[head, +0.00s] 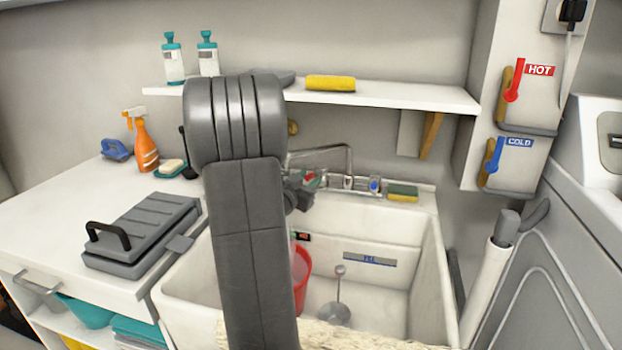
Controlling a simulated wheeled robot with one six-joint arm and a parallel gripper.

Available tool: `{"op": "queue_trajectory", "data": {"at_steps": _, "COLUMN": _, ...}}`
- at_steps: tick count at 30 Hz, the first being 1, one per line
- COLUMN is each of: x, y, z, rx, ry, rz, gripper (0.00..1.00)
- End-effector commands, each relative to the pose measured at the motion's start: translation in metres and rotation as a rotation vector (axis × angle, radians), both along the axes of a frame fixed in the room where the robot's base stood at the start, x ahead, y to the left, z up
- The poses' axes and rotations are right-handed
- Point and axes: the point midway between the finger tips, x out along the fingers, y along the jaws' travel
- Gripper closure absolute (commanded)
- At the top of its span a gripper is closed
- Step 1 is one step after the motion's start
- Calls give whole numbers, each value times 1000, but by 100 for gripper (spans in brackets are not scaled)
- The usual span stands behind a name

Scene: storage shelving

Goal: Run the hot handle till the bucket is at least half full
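A red bucket (303,278) stands in the white sink (425,260), mostly hidden behind my arm. Its water level cannot be seen. The metal faucet (348,160) is at the back of the sink, its spout reaching left behind my arm. A red-marked hot handle (312,180) is at the faucet's left, partly covered by my gripper. A blue-marked cold handle (375,185) is to its right. My gripper (304,190) is at or very near the hot handle; contact and finger opening cannot be made out. No running water is visible.
A metal strainer or plunger-like tool (335,312) stands in the sink. A yellow-green sponge (403,193) lies on the back rim. A shelf (400,94) hangs above. The left counter holds a grey case (140,235) and an orange spray bottle (145,150).

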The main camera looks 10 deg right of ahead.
Motion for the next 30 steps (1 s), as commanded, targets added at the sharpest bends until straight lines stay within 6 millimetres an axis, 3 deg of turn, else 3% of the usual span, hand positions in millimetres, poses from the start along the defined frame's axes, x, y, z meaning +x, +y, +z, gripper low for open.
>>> {"op": "queue_trajectory", "data": {"at_steps": 6, "x": 16, "y": -11, "z": 0, "rx": -1, "ry": 1, "rz": 0, "gripper": 66}}
{"op": "queue_trajectory", "data": {"at_steps": 15, "x": 18, "y": -12, "z": 0, "rx": -1, "ry": 0, "rz": 1, "gripper": 66}}
{"op": "queue_trajectory", "data": {"at_steps": 21, "x": 17, "y": -12, "z": 0, "rx": 0, "ry": 0, "rz": 1, "gripper": 100}}
{"op": "queue_trajectory", "data": {"at_steps": 30, "x": 16, "y": -15, "z": -2, "rx": 0, "ry": -1, "rz": 26, "gripper": 100}}
